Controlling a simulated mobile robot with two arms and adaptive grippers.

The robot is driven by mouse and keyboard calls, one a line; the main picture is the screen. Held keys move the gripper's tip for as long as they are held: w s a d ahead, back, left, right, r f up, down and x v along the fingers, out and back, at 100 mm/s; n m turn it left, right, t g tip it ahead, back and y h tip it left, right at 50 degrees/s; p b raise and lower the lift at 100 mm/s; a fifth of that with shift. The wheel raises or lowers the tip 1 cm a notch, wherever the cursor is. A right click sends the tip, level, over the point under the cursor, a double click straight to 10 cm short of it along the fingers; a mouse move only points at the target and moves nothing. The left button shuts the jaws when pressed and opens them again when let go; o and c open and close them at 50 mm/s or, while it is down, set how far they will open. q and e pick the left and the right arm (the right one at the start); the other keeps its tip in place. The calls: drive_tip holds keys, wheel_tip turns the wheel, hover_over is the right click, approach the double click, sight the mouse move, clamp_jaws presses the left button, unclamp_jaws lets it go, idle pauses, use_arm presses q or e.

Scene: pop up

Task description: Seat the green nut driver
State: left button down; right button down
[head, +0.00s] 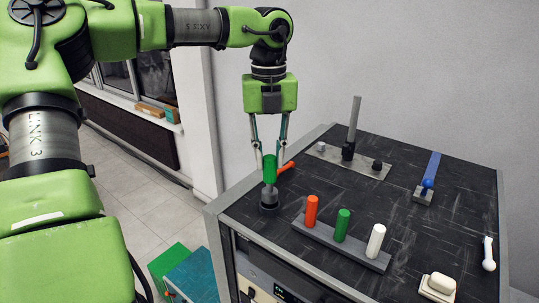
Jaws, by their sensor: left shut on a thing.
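My left gripper (269,158) points down and is shut on a green nut driver (270,170), an upright green cylinder near the left front of the dark tabletop. Directly below it is a grey piece (269,196) on a dark round base (268,208). I cannot tell whether the green cylinder and the grey piece are joined or only in line. A grey rack (318,236) to the right holds upright red (311,210), green (342,225) and white (375,241) cylinders. My right gripper is not in view.
A red bar (286,167) lies just behind the gripper. A grey plate (340,165) with a tall lever (354,118) and knobs stands at the back. A blue lever (431,170), a white handle (488,253) and a white block (442,283) are at right. The tabletop's middle (395,205) is clear.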

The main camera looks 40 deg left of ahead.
use_arm(q)
drive_tip(key=shift+f, duration=0.25)
drive_tip(key=shift+f+b, duration=1.1)
drive_tip(key=shift+f, duration=0.15)
drive_tip(key=c, duration=1.7)
unclamp_jaws()
wheel_tip(320, 180, up, 12)
drive_tip(key=shift+s, duration=0.1)
